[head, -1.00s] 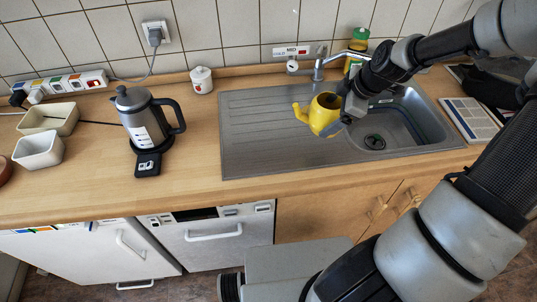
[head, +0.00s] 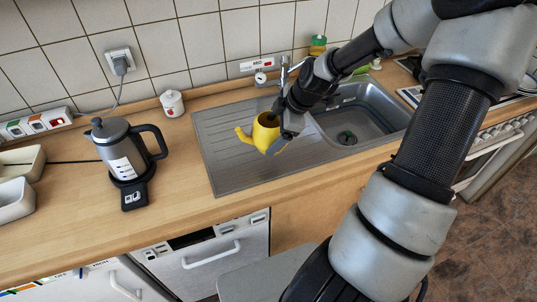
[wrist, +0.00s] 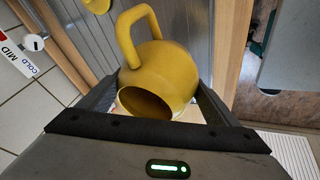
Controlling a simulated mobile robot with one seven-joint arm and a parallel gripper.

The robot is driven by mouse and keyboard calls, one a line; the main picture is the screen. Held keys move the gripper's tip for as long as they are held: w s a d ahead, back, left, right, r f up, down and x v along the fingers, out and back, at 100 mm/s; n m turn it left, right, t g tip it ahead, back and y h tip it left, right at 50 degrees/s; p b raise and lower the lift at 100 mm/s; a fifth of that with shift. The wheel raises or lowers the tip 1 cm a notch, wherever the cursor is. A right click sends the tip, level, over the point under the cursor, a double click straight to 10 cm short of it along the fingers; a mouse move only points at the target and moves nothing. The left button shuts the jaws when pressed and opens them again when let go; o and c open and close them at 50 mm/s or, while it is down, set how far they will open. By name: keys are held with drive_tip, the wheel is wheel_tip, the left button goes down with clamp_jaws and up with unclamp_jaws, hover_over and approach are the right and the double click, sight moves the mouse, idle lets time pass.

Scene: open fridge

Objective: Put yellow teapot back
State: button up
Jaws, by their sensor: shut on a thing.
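The yellow teapot (head: 265,132) is round with an open top and a spout that points left in the head view. My gripper (head: 284,122) is shut on it from the right side. The teapot is held in front of the sink's drainboard; I cannot tell whether it touches it. In the wrist view the teapot (wrist: 160,75) sits between the two fingers (wrist: 155,95), its open mouth facing the camera and its handle pointing up. Part of the spout shows at the top edge.
The steel sink (head: 225,165) has its basin on the right and a tap (head: 284,70) behind. A kettle (head: 122,150) stands on the counter to the left, with a small white jar (head: 172,103) behind it. Wooden counter (head: 180,210) in front of the sink is clear.

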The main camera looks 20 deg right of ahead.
drive_tip(key=shift+f, duration=3.6)
drive_tip(key=shift+f, duration=0.15)
drive_tip(key=o, duration=1.6)
drive_tip(key=shift+o, duration=0.2)
drive_tip(key=p+v, duration=0.1)
drive_tip(key=v, duration=1.1)
